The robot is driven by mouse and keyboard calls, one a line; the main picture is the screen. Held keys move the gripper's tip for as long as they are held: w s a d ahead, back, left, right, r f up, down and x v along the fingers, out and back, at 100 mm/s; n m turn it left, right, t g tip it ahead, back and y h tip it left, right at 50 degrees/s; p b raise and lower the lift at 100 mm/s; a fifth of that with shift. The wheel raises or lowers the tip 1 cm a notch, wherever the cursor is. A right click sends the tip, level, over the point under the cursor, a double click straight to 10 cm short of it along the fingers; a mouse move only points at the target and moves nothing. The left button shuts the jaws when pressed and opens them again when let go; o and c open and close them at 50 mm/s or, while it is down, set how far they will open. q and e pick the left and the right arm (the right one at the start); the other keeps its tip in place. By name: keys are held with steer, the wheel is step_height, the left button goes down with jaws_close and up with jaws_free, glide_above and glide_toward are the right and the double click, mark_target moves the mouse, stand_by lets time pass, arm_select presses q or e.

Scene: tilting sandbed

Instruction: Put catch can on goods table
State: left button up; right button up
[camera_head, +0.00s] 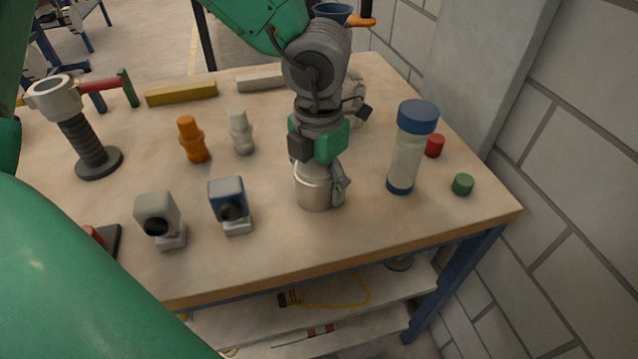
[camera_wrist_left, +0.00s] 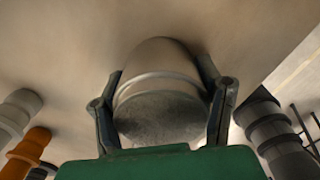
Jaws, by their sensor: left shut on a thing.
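The catch can (camera_head: 314,188) is a metal cylinder, upright at the tabletop in the head view. The wooden goods table (camera_head: 330,250) lies under it. My left gripper (camera_head: 322,180) comes down over the can from above and is shut on it. In the left wrist view the can (camera_wrist_left: 160,90) sits between the two fingers of the gripper (camera_wrist_left: 163,110). I cannot tell for certain whether the can's base touches the table. My right gripper does not show.
A blue-topped device (camera_head: 230,205) and a grey one (camera_head: 160,220) stand left. An orange fitting (camera_head: 192,140) and a white fitting (camera_head: 240,133) are behind. The table's front strip is clear.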

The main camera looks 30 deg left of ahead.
arm_select(q)
steer(key=shift+r, duration=0.1)
steer(key=o, duration=1.6)
steer(key=shift+c, duration=0.2)
step_height(320, 180, up, 11)
steer(key=p, duration=0.4)
steer(key=shift+r, duration=0.5)
